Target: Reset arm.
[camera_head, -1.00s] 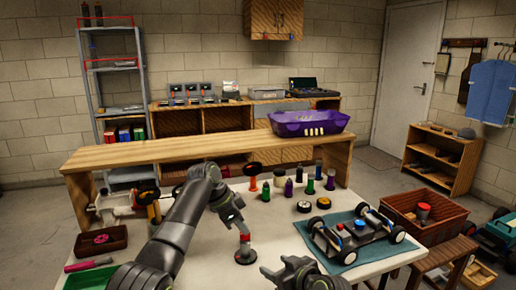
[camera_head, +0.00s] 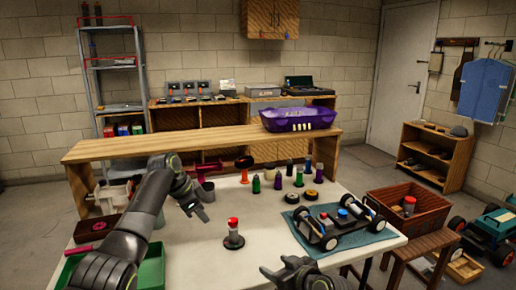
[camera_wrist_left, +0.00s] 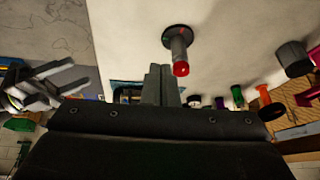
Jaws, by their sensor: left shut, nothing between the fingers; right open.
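My left gripper (camera_head: 198,211) is shut and empty over the white table (camera_head: 190,265), left of a black-based post with a red top (camera_head: 233,234). The post stands upright, apart from the gripper. In the left wrist view my closed fingers (camera_wrist_left: 160,84) show below the post (camera_wrist_left: 179,52). My right gripper (camera_head: 296,273) is open and empty at the table's front, below the car chassis (camera_head: 338,227). The chassis sits on a blue-green mat (camera_head: 375,239) at the table's right.
Several coloured bottles and round parts (camera_head: 278,181) stand along the table's back. A green tray (camera_head: 151,267) lies near my left arm, with a dark red box (camera_head: 95,229) beyond it. A brown crate (camera_head: 403,209) stands at the right. The table's middle is mostly clear.

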